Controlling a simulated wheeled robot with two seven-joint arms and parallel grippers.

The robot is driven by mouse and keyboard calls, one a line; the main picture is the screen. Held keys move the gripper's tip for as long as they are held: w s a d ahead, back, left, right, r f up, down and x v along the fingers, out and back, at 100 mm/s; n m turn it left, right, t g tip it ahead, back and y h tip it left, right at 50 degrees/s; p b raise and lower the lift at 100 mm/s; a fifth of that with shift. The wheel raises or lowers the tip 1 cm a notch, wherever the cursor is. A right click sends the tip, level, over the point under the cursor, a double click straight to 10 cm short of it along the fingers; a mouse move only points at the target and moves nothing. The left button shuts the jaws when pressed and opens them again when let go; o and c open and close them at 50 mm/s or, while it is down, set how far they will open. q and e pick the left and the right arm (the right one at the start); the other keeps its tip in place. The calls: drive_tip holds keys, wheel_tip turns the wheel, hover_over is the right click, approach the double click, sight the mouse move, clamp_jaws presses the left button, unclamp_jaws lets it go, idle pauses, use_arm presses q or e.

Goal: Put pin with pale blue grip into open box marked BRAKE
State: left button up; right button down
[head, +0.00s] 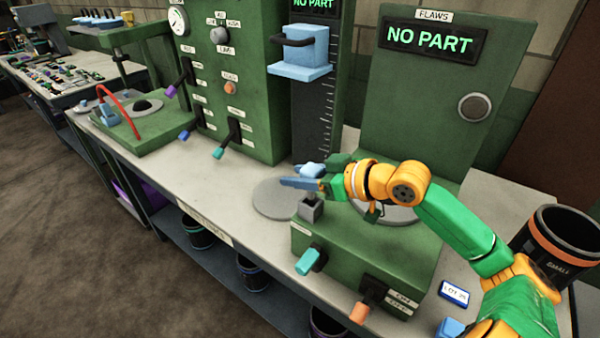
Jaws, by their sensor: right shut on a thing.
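My right gripper (303,184) is in the middle of the view, above the bench and the left edge of the green flaws tester. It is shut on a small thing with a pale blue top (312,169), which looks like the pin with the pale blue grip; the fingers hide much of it. A grey block (311,208) shows just below the fingers; I cannot tell whether it touches the held thing. No open box marked BRAKE can be made out. My left gripper is not in view.
The flaws tester (450,100) reads NO PART. A round grey plate (273,198) lies on the bench left of my gripper. A black bin marked SMALL (556,250) stands at the right. A small LOT label block (454,291) lies near the front edge. Bare bench (200,185) lies left.

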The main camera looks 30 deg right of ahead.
sight(311, 207)
drive_tip(key=shift+f+b, duration=1.1)
drive_tip(key=shift+f, duration=0.8)
drive_tip(key=shift+c, duration=1.7)
unclamp_jaws()
